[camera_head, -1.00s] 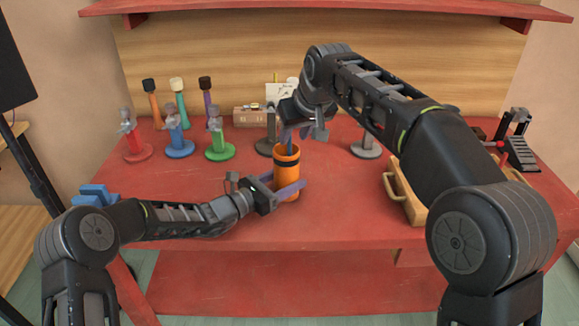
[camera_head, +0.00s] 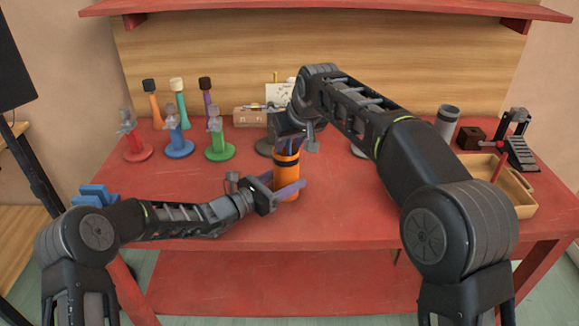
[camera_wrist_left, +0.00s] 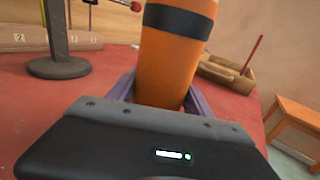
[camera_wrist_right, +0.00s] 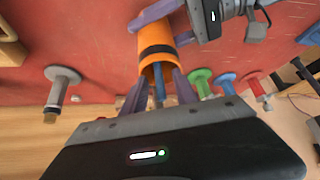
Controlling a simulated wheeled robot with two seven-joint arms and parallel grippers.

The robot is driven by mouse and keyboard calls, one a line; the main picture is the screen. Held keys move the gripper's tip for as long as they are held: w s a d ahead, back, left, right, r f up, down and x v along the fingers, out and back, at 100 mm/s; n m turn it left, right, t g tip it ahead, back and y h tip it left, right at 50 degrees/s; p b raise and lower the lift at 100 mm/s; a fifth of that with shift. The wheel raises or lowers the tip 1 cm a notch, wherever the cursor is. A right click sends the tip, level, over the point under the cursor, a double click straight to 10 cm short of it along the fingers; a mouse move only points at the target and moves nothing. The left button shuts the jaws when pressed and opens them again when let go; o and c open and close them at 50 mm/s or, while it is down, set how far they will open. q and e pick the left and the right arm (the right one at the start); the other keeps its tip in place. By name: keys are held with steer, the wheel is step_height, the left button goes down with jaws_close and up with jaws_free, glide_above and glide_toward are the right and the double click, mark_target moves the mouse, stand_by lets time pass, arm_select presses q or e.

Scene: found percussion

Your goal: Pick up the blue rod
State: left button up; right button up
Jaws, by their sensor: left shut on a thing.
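An orange cup with a black band (camera_head: 287,165) stands upright on the red table. My left gripper (camera_head: 287,190) is shut around its lower part; the left wrist view also shows the cup (camera_wrist_left: 172,60) between the purple fingers. The blue rod (camera_wrist_right: 158,85) stands inside the cup, its end sticking out of the mouth in the right wrist view. My right gripper (camera_wrist_right: 158,92) is above the cup, open, with its fingers apart on either side of the rod. In the head view the right gripper (camera_head: 288,142) mostly hides the rod.
Red (camera_head: 137,151), blue (camera_head: 179,148) and green (camera_head: 219,152) stands are left of the cup, with several coloured shakers behind. A wooden tray (camera_head: 522,208), a grey cup (camera_head: 448,122) and a dark block (camera_head: 470,137) are at the right. The table's front middle is clear.

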steer(key=shift+f, duration=0.25)
steer(key=shift+s+a, duration=0.1)
steer(key=shift+s, duration=0.05)
jaws_close()
steer(key=shift+r, duration=0.15)
stand_by(1.1)
